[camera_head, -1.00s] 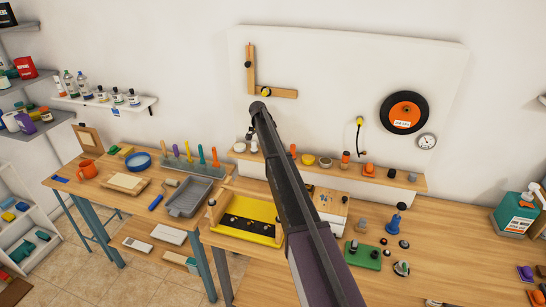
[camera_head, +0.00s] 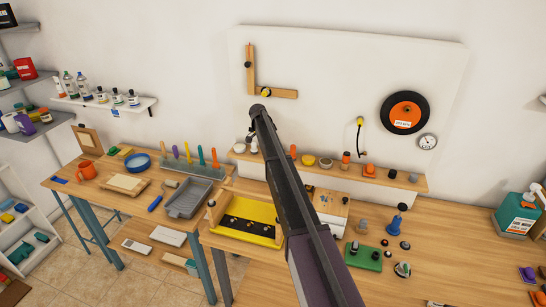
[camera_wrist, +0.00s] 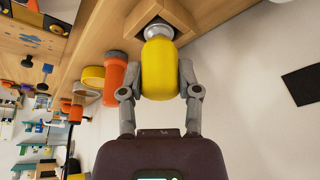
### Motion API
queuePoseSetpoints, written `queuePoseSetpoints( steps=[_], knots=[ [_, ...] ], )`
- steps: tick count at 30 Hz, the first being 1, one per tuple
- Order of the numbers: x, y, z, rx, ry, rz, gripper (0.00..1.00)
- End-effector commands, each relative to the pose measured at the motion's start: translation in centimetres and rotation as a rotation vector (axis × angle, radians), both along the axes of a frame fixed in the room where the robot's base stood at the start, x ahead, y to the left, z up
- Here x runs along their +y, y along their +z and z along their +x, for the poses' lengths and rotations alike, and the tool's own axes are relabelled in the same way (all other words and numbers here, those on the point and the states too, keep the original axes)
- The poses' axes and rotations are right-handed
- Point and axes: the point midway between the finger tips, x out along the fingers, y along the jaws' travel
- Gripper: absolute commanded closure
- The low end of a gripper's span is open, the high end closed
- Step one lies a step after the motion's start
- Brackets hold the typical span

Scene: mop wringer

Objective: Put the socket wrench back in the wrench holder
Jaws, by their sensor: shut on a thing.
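My gripper (camera_wrist: 159,92) is shut on the yellow handle of a tool, which I take to be the socket wrench (camera_wrist: 159,65). Its silver end (camera_wrist: 158,31) points at a dark opening in a wooden block, which looks like the wrench holder (camera_wrist: 185,18). The silver end overlaps the opening; I cannot tell how deep it sits. In the head view my gripper (camera_head: 250,135) is small, at the left end of the wall shelf, and my own arm covers part of the area. The wrench is not clear there.
An orange cylinder (camera_wrist: 114,78) and a yellow round container (camera_wrist: 92,77) stand close beside the gripper on the wooden shelf (camera_head: 345,172). More small items line this shelf. A yellow tray (camera_head: 245,220) and a workbench (camera_head: 440,235) lie below. The wall (camera_wrist: 245,80) beside the gripper is bare.

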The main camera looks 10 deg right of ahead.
Motion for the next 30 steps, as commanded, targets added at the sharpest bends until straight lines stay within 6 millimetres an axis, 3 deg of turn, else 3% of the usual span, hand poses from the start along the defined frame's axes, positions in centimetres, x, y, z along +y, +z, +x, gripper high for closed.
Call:
queuePoseSetpoints(
  steps=[18,19,23,30],
  knots=[
    [0.0,-0.21,0.0,0.0,0.0,0.0,1.0],
    [-0.01,-0.2,0.0,0.0,0.0,0.0,0.54],
    [0.0,-0.18,0.0,0.0,0.0,0.0,0.17],
    [0.0,-0.18,0.0,0.0,0.0,0.0,0.17]
  ],
)
